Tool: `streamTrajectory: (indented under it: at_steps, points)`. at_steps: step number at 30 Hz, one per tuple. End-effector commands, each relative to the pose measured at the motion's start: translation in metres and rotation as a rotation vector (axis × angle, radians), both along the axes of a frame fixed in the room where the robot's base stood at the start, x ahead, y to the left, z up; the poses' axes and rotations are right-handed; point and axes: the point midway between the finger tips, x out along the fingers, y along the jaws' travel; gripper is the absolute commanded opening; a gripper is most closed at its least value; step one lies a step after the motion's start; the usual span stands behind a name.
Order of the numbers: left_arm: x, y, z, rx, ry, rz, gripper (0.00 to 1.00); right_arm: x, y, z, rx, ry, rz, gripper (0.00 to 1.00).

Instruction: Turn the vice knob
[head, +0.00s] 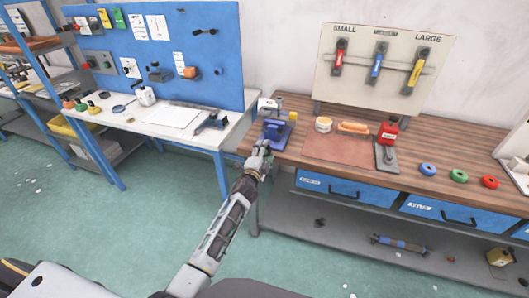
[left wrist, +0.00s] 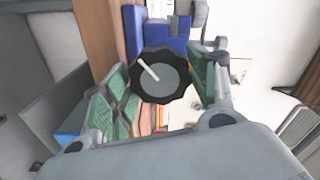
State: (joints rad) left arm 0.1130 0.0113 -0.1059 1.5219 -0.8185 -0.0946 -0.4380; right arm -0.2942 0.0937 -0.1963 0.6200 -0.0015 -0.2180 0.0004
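The blue vice (head: 276,133) stands at the left end of the wooden workbench, and part of it shows at the top of the left wrist view (left wrist: 172,42). Its knob (left wrist: 160,75) is black with a scalloped rim, a grey face and a white line pointing to the upper left. My left gripper (head: 262,148) is at the front of the vice. In the left wrist view its green-padded fingers (left wrist: 168,88) are spread, one on each side of the knob. I cannot tell whether the pads touch the rim. In the head view the knob is hidden. My right gripper is out of view.
The wooden workbench (head: 330,183) carries a brown mat (head: 335,148), a red container (head: 388,131) and several coloured rings to the right. Blue drawers (head: 345,187) sit below. A white table (head: 160,125) with a blue pegboard stands at the left.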

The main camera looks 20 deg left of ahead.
Motion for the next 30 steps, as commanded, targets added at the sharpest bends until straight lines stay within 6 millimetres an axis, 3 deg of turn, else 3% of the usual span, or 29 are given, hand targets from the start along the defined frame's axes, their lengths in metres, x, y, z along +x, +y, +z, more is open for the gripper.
streamTrajectory:
  at_steps: [3,17,30]
  points:
    - [0.0,0.0,0.0,-0.001,0.0,0.0,0.76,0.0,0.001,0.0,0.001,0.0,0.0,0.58]
    - [-0.002,0.001,0.001,-0.003,-0.001,0.0,0.76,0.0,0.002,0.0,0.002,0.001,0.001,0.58]
    - [-0.03,0.001,0.0,-0.003,0.0,0.0,0.76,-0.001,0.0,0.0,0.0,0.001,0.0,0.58]
